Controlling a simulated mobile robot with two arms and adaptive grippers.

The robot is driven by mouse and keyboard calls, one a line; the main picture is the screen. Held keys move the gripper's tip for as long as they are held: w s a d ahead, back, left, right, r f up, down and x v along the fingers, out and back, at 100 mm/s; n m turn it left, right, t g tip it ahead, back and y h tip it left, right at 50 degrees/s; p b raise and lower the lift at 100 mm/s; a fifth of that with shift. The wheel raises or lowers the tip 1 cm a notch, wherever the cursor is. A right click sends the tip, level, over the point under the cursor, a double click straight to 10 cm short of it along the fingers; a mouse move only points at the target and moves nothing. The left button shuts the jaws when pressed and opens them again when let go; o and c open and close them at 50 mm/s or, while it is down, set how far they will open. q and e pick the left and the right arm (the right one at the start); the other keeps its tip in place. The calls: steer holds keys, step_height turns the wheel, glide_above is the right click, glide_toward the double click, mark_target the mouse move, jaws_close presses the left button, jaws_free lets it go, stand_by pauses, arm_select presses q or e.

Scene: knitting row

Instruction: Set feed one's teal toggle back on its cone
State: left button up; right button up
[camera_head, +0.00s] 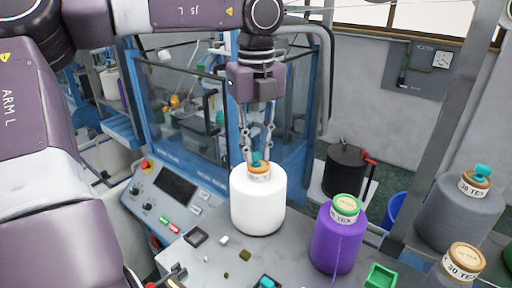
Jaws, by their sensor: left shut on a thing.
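My left gripper (257,156) points straight down over the white cone (258,205). Its fingers are shut on a small teal toggle (257,161), partly hidden between the fingertips. The toggle is right at the tan top cap (258,172) of the white cone; I cannot tell whether it rests on it. The white cone stands upright on the grey table. No label in view shows which cone is feed one. My right gripper is not in view.
A purple cone (336,242) with a green cap stands right of the white one. A grey cone (458,210) at the right bears another teal toggle (482,171). A green tray (381,276) and small loose pieces lie near the front. A control panel (172,188) is at left.

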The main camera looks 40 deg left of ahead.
arm_select(q)
steer(key=shift+s+f+b, duration=0.1)
steer(key=shift+f+b, duration=0.2)
steer(key=shift+f, duration=0.05)
steer(key=shift+c, duration=0.3)
stand_by(0.4)
steer(key=o, duration=0.8)
steer(key=shift+r, duration=0.1)
step_height(320, 180, up, 12)
stand_by(0.6)
